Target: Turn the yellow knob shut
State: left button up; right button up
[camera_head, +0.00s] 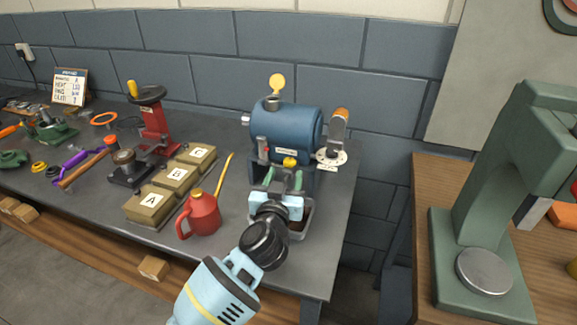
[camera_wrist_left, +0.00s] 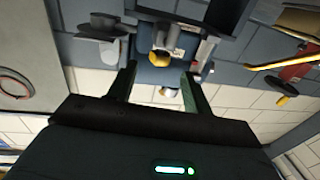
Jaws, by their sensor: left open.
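A small yellow knob (camera_head: 290,162) sits low on the front of a blue machine (camera_head: 285,128) on the bench. A yellow piece low on the machine also shows in the left wrist view (camera_wrist_left: 161,39). A second, larger yellow round piece (camera_head: 277,82) stands on top of the machine. My left gripper (camera_head: 284,180) is open in front of the machine, its green fingers pointing at the lower knob. No finger clearly touches the knob, and the fingers look empty. My right gripper is not in view.
A red oil can (camera_head: 203,214) with a yellow spout stands left of my arm. Boxes marked A, B and C (camera_head: 150,203) are further left. A grey lever with an orange end (camera_head: 338,125) and a white dial (camera_head: 332,158) are right of the machine.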

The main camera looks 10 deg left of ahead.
aim_at(288, 166)
pick_arm(q)
jog(key=w, duration=0.4)
jog(key=shift+d+f+b, duration=0.15)
jog(key=shift+f+b, duration=0.05)
jog(key=shift+b, duration=0.2)
jog(key=shift+w+r, duration=0.15)
jog(key=shift+w, duration=0.35)
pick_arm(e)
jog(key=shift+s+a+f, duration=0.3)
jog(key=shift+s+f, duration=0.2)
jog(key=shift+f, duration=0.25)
